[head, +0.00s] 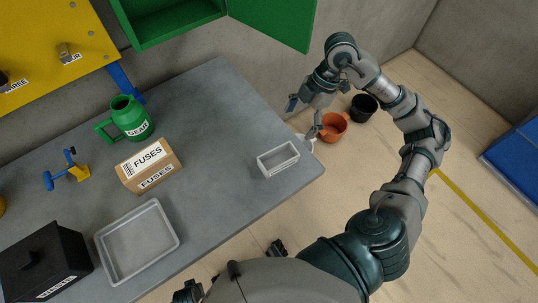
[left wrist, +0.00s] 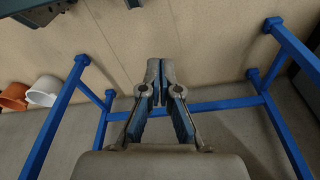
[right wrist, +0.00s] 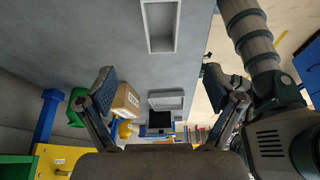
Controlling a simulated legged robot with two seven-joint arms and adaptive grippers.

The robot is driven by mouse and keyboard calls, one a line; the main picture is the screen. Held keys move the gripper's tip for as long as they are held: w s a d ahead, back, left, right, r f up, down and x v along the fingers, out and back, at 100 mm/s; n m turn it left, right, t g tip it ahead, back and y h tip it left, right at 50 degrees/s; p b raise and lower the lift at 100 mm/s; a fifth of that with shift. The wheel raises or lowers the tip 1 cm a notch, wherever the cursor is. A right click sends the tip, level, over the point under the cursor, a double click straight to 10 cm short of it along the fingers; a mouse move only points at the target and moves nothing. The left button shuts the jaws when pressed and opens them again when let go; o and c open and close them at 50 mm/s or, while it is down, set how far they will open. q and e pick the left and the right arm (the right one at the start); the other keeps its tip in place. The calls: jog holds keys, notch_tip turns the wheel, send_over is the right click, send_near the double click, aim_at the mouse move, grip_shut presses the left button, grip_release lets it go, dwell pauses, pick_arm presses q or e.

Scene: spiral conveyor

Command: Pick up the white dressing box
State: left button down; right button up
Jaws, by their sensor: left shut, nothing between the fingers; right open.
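A small white open-topped box (head: 278,160) sits near the right corner of the grey table in the head view. No label shows on it, so I cannot confirm it is the dressing box. It also shows at the top of the right wrist view (right wrist: 146,28). My right gripper (head: 305,114) is open and empty, above and beyond the white box in the head view, apart from it. Its spread fingers show in the right wrist view (right wrist: 159,78). My left gripper (left wrist: 160,72) is shut and empty, over the floor near a blue frame.
A FUSES carton (head: 149,166), green mug (head: 130,119), grey tray (head: 113,275) and black box (head: 45,262) stand on the table (head: 215,110) at left. Table around the white box is clear. A green cabinet (head: 175,22) is behind. Pots (head: 333,127) stand on the floor.

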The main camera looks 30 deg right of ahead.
jog(key=b, duration=0.1)
send_near(275, 164)
notch_tip(275, 164, up, 2)
jog(key=d, duration=0.2)
jog(key=a+f, duration=0.1)
jog(key=a+f+b, duration=0.1)
jog(key=shift+f, duration=0.35)
jog(key=shift+a+f, duration=0.1)
jog(key=shift+a, duration=0.15)
jog(key=x, duration=0.2)
jog(key=b+x, duration=0.1)
jog(key=x, duration=0.1)
jog(key=shift+a+f, duration=0.2)
jog(key=shift+a, duration=0.1)
jog(key=shift+w+d+f, duration=0.1)
jog(key=shift+d+f, duration=0.05)
jog(key=shift+f, duration=0.05)
jog(key=shift+d, duration=0.2)
pick_arm(q)
notch_tip(275, 164, up, 9)
jog(key=shift+w+a, duration=0.15)
jog(key=shift+w, duration=0.05)
pick_arm(e)
jog(key=shift+a, duration=0.5)
pick_arm(q)
jog(key=shift+d+r, duration=0.15)
jog(key=shift+d, duration=0.1)
pick_arm(e)
jog(key=shift+d+f, duration=0.2)
jog(key=shift+d, duration=0.15)
